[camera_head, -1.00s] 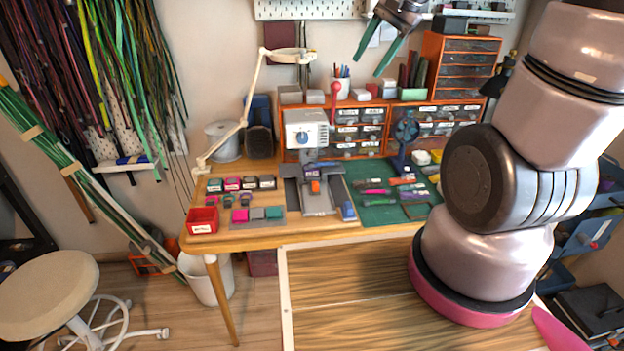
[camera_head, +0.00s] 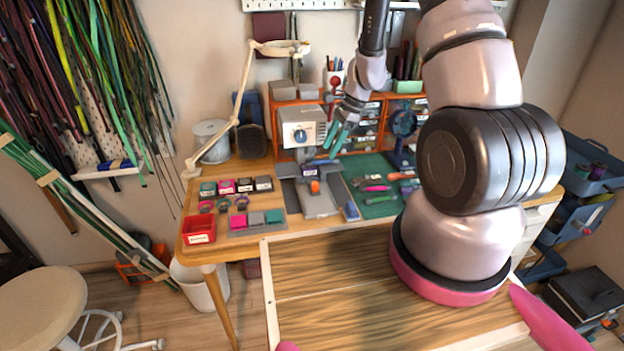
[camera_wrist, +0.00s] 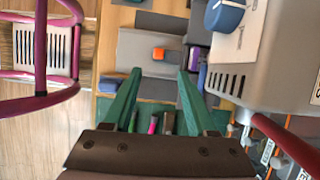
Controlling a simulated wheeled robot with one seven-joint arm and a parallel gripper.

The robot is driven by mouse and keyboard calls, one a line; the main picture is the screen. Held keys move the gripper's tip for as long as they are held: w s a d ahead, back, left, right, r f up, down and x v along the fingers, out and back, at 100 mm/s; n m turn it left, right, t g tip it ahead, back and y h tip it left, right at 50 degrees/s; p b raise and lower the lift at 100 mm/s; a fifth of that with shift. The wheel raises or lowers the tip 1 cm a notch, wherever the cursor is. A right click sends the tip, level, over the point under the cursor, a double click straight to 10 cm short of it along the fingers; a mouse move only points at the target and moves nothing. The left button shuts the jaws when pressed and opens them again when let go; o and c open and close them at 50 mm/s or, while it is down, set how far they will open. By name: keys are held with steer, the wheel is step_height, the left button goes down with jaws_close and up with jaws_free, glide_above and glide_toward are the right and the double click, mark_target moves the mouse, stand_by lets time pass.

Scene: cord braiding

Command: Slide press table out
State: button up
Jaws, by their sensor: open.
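The press (camera_head: 303,130) is a pale box with a blue knob, standing at the back of the wooden bench. Its grey press table (camera_head: 320,204) lies in front and below, with a small orange block (camera_head: 315,186) near its back end. My gripper (camera_head: 332,150), with teal fingers, is just right of the press body, above the press table and apart from it. In the wrist view my open, empty gripper (camera_wrist: 160,76) points toward the grey press table (camera_wrist: 135,48) and the orange block (camera_wrist: 158,53). The press body (camera_wrist: 245,50) is close by on the right.
A green mat (camera_head: 378,205) with tools lies right of the press table. Small coloured blocks and a red bin (camera_head: 199,229) are on the left. A lamp arm (camera_head: 240,95) rises at the back left. Orange drawers (camera_head: 366,135) stand behind. Bare wood (camera_head: 350,285) is in front.

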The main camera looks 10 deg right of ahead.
mark_target(316, 182)
steer(key=shift+m, duration=0.3)
steer(key=x, duration=0.9)
steer(key=d+x, duration=0.1)
steer(key=x, duration=0.3)
steer(key=shift+a+f, duration=0.1)
steer(key=shift+f, duration=0.25)
jaws_close()
